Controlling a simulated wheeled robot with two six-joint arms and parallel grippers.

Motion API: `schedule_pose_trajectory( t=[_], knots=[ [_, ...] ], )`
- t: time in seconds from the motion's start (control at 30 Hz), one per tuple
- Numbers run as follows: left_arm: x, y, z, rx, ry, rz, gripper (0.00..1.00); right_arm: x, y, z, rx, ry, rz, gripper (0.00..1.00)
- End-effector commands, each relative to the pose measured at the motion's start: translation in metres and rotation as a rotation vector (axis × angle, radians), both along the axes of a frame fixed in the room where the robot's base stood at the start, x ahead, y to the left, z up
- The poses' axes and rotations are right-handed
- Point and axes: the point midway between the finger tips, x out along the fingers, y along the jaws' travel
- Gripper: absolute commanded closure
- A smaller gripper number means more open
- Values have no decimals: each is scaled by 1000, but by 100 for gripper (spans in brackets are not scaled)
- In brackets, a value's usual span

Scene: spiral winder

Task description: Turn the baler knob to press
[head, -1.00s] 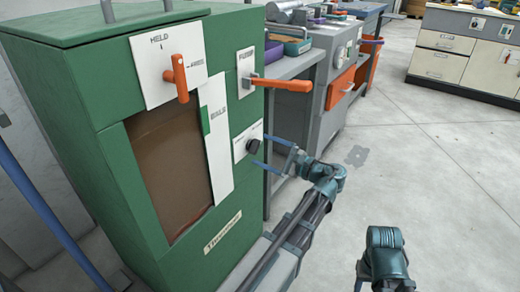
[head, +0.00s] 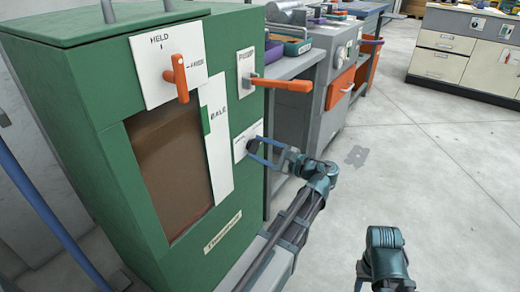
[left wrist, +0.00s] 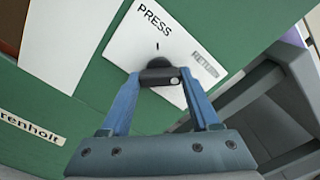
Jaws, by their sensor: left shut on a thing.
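The green baler (head: 90,120) stands on the left. Its black knob (left wrist: 158,76) sits on a white plate (left wrist: 150,35) marked PRESS, with a small tick below the word and a second, blurred label to the right. My left gripper (head: 252,148) reaches the plate from the right. In the left wrist view its blue fingers (left wrist: 158,79) are shut on the knob, one on each side. The fingertips cover most of the knob in the head view, and its pointing direction is unclear. The fingers of my right gripper are out of view.
An orange lever (head: 280,85) sticks out above the knob plate, and another orange handle (head: 179,78) hangs by the HELD plate. A grey bench (head: 300,62) stands close behind the baler. Open floor (head: 430,150) lies to the right.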

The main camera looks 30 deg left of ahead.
Motion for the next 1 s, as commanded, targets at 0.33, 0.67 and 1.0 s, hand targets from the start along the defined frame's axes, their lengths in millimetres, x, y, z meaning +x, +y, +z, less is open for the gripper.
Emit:
schedule_pose_trajectory(
  t=[0.33,0.67,1.0],
  knots=[
    [0,0,0,-4,-45,1,93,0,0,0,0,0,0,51],
    [0,0,0,-24,-284,1,93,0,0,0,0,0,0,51],
    [0,0,0,-49,-607,1,93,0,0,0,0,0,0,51]
  ],
)
